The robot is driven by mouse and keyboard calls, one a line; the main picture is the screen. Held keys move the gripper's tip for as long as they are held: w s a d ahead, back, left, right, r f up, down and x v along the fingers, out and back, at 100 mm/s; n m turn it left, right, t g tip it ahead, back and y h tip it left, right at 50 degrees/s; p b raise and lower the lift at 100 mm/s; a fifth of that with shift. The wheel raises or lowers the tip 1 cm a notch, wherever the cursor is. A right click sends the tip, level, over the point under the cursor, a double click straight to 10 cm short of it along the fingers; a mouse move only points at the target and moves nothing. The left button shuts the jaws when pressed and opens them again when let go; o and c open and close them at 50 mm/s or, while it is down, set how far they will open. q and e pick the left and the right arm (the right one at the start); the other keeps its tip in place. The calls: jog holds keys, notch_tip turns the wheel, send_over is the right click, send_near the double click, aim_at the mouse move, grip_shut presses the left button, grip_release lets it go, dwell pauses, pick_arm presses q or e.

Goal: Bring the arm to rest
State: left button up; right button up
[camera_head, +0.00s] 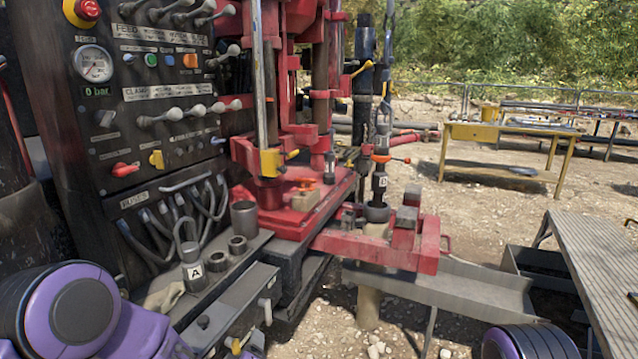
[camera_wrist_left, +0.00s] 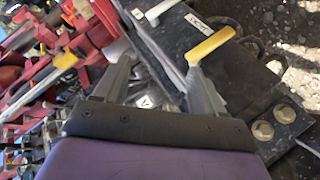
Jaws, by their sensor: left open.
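My left arm (camera_head: 85,310) shows at the lower left of the head view as purple and black links. Its gripper is out of the head view. In the left wrist view my left gripper (camera_wrist_left: 158,92) has its two grey fingers apart, with nothing held between them. Beyond the fingers are dark machine panels and a yellow handle (camera_wrist_left: 212,45), close to the right finger; I cannot tell whether they touch. A purple and black part of my right arm (camera_head: 528,343) shows at the bottom right of the head view. The right gripper is not seen.
A control panel (camera_head: 110,100) with levers stands at the left, beside the red drill rig (camera_head: 300,200). A ledge below holds a part marked A (camera_head: 194,268) and several cups. A grey bench (camera_head: 605,265) stands right, a yellow table (camera_head: 505,133) farther back. Gravel lies between.

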pick_arm(q)
jog(key=s+a+f+m+g, duration=0.2)
jog(key=s+a+f, duration=0.1)
jog(key=s+f, duration=0.4)
jog(key=s+a+f+m+g, duration=0.2)
jog(key=s+a+f+g, duration=0.1)
jog(key=s+f, duration=0.4)
jog(key=s+a+f+g, duration=0.1)
jog(key=s+a, duration=0.1)
jog(key=s, duration=0.5)
jog(key=s+a+f+g+y, duration=0.1)
jog(key=s+a+f+g, duration=0.1)
jog(key=s, duration=0.6)
jog(key=s+a+f+g, duration=0.1)
jog(key=s+a+g, duration=0.1)
jog(key=s+a, duration=0.2)
jog(key=s+p, duration=0.1)
jog(key=s, duration=0.2)
jog(key=shift+s+f+m+y, duration=0.2)
jog(key=shift+m+y, duration=0.2)
